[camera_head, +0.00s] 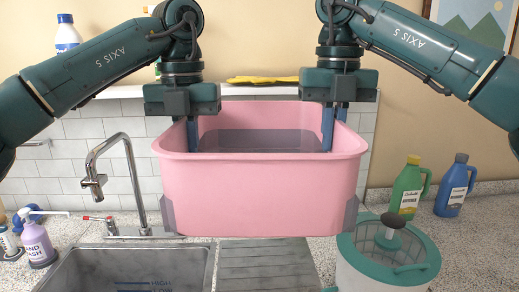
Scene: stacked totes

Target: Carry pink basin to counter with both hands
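The pink basin (262,195) is level in the middle of the head view, above the sink and counter. It has grey patches at its lower front corners, and a darker greyish surface shows inside. My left gripper (191,134) points down at the basin's left wall, with a finger visible inside the rim. My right gripper (334,130) points down at the right wall, its fingers close together at the rim. Both look shut on the walls; the outer fingertips are partly hidden. The speckled counter (462,240) shows at both sides.
A sink (125,268) with a tap (130,170) lies at lower left. A green-rimmed bucket (385,275) stands below the basin's right corner. A green bottle (408,188) and blue bottle (454,187) stand at right, a soap bottle (36,240) at left. A shelf (255,90) runs behind.

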